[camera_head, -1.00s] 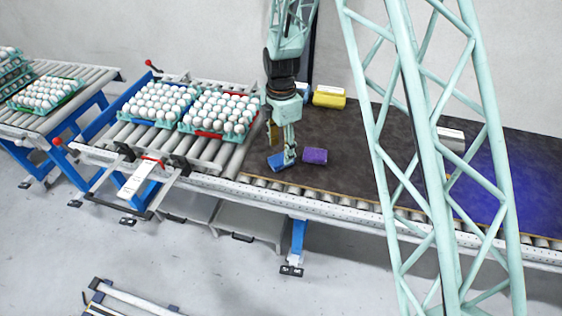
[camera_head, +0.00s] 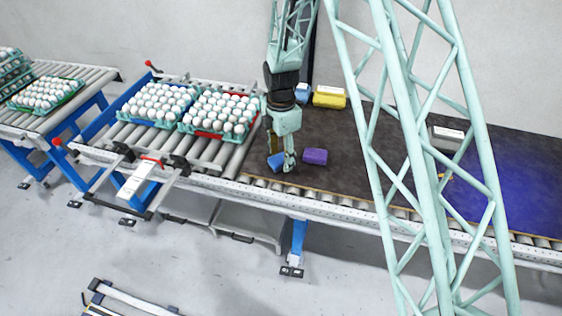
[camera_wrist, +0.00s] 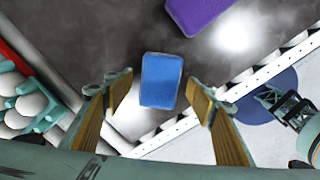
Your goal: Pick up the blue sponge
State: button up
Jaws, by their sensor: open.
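The blue sponge (camera_wrist: 161,80) lies on the dark conveyor belt. In the head view the blue sponge (camera_head: 277,163) is partly hidden behind my gripper's fingers. My gripper (camera_head: 281,165) points down over it. In the wrist view my gripper (camera_wrist: 158,106) is open, with one yellowish finger pad on each side of the sponge's lower end. The gap between the pads is wider than the sponge, and neither pad appears to touch it.
A purple sponge (camera_head: 315,156) lies close to the right of the blue one. A yellow block (camera_head: 329,97) is at the belt's back edge. Egg trays (camera_head: 219,112) stand on rollers to the left.

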aim_at(281, 159)
jog(key=shift+c, duration=0.6)
jog(key=c, duration=0.9)
jog(key=shift+r, duration=0.1)
jog(key=shift+r, duration=1.75)
jog(key=s+d, duration=0.1)
jog(key=s, duration=0.4)
jog(key=s+d+r, duration=0.1)
jog(key=s+d, duration=0.1)
jog(key=s, duration=0.3)
jog(key=s+d, duration=0.1)
jog(key=s, duration=0.4)
jog(key=shift+s+d+r+p, duration=0.15)
jog(key=shift+s+d+p, duration=0.05)
jog(key=shift+p, duration=0.1)
